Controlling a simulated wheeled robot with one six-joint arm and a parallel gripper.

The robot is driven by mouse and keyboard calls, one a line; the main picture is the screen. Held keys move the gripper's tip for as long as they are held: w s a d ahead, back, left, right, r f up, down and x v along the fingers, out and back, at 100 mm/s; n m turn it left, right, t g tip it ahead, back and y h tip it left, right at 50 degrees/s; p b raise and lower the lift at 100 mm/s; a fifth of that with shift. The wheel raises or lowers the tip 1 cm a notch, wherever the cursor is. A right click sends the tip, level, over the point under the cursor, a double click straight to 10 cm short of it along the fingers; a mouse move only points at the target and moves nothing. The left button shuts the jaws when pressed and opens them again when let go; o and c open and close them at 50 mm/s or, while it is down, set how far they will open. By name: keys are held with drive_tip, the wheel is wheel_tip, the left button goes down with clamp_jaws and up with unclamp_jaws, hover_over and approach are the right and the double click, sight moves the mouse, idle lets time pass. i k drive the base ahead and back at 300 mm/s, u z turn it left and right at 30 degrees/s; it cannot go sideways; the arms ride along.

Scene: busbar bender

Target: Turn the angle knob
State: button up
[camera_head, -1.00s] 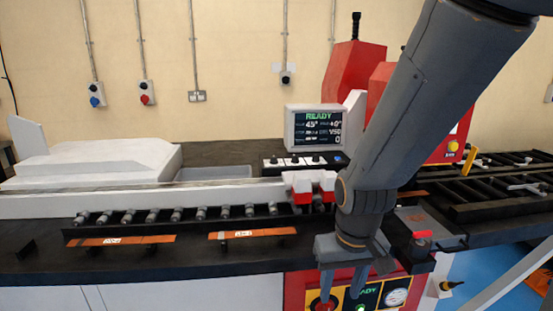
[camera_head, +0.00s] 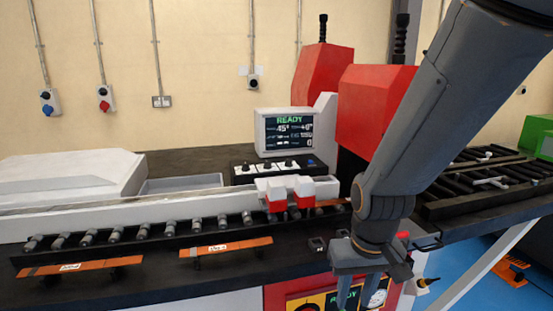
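A black control strip (camera_head: 278,168) with a row of small knobs on white plates and a blue button (camera_head: 311,162) at its right end sits below the screen. Which knob sets the angle is too small to read. The screen (camera_head: 288,130) shows READY in green, with what looks like 45° below it. My gripper (camera_head: 355,298) points down, right of and nearer than the strip, in front of the lower red panel. Its two fingers are apart with nothing seen between them; their tips reach near the bottom edge of the picture.
Red and white clamp blocks (camera_head: 287,193) stand on the bench between strip and gripper. A roller conveyor (camera_head: 150,232) and copper bars (camera_head: 226,246) lie left. A red machine housing (camera_head: 372,110) rises behind my arm. The lower panel has a gauge (camera_head: 378,298).

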sight(245, 166)
drive_tip(key=z, duration=1.85)
drive_tip(key=k, duration=1.05)
drive_tip(key=u, duration=1.75)
drive_tip(key=i, duration=0.35)
drive_tip(key=u, duration=0.05)
